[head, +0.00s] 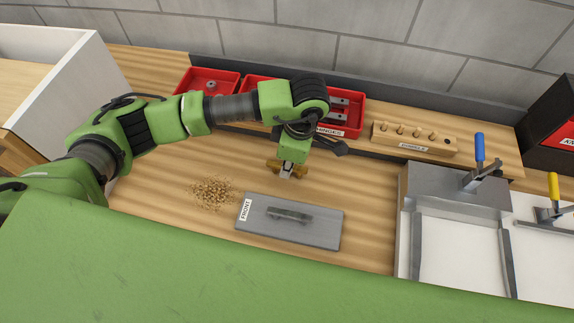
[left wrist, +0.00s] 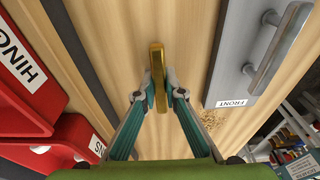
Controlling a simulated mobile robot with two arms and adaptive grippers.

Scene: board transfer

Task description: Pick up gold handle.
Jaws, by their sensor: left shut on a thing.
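The gold handle (left wrist: 157,62) is a narrow brass-coloured bar between the fingertips of my left gripper (left wrist: 158,88) in the left wrist view. The fingers are shut on it. In the head view my left gripper (head: 287,171) points down behind the grey board, and the ends of the gold handle (head: 273,165) show on either side of the fingers. I cannot tell how high the handle is above the wood. My right gripper is not in view.
A grey board (head: 325,233) marked FRONT, with a grey handle (head: 289,214) on it, lies in front. Wood shavings (head: 212,192) lie to its left. Red bins (head: 205,80) and a wooden peg block (head: 415,140) stand behind. Clamp fixtures (head: 450,190) are at right.

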